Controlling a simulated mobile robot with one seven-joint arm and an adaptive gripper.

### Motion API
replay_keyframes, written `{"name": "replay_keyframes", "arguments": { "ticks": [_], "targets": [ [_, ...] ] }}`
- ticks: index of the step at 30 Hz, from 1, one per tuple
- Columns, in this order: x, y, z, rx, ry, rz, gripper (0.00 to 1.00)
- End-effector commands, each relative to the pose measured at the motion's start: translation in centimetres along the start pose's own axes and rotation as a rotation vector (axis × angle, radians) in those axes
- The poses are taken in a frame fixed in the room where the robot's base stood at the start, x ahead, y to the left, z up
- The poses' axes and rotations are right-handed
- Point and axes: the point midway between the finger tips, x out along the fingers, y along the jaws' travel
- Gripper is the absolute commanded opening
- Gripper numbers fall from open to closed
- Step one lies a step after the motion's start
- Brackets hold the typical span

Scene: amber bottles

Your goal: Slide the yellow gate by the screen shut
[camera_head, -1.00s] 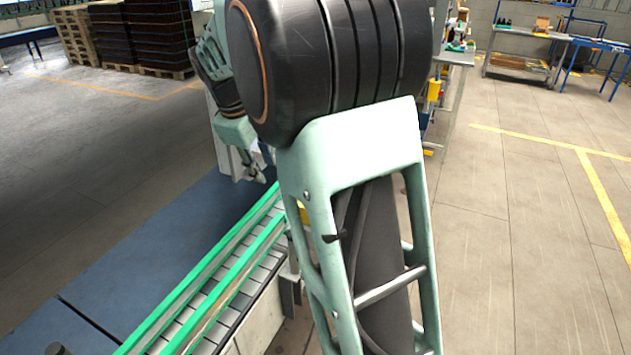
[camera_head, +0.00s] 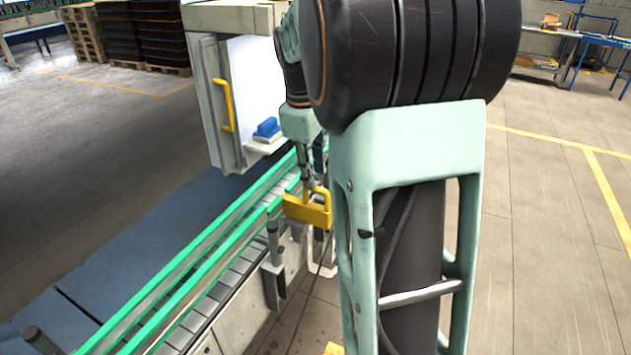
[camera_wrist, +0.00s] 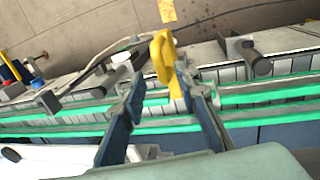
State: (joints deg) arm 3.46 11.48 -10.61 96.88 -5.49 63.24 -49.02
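The yellow gate (camera_head: 307,210) is a small plate with a raised loop handle, at the right side of the green-railed conveyor in the head view. My gripper (camera_head: 306,186) points down right at its top, and my arm hides what lies to the right. In the wrist view the yellow gate (camera_wrist: 163,58) shows between and beyond the fingertips of my gripper (camera_wrist: 168,90). The two fingers stand apart with a gap around the yellow part. I cannot tell whether either finger touches it. A pale upright panel, possibly the screen (camera_head: 252,85), stands behind the conveyor.
The conveyor (camera_head: 205,285) runs from lower left toward my gripper, with posts and brackets along its near side. A cabinet door with a yellow handle (camera_head: 228,105) and a blue block (camera_head: 267,128) are beyond it. Open floor (camera_head: 560,230) lies at the right.

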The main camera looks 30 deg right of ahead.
Motion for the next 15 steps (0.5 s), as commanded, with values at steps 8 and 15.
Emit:
{"name": "replay_keyframes", "arguments": {
  "ticks": [8, 15],
  "targets": [
    [3.3, 0.0, 0.0, 0.001, 0.0, -0.001, 0.29],
    [3.7, 0.0, 0.0, 0.001, 0.001, 0.001, 0.29]
  ]
}}
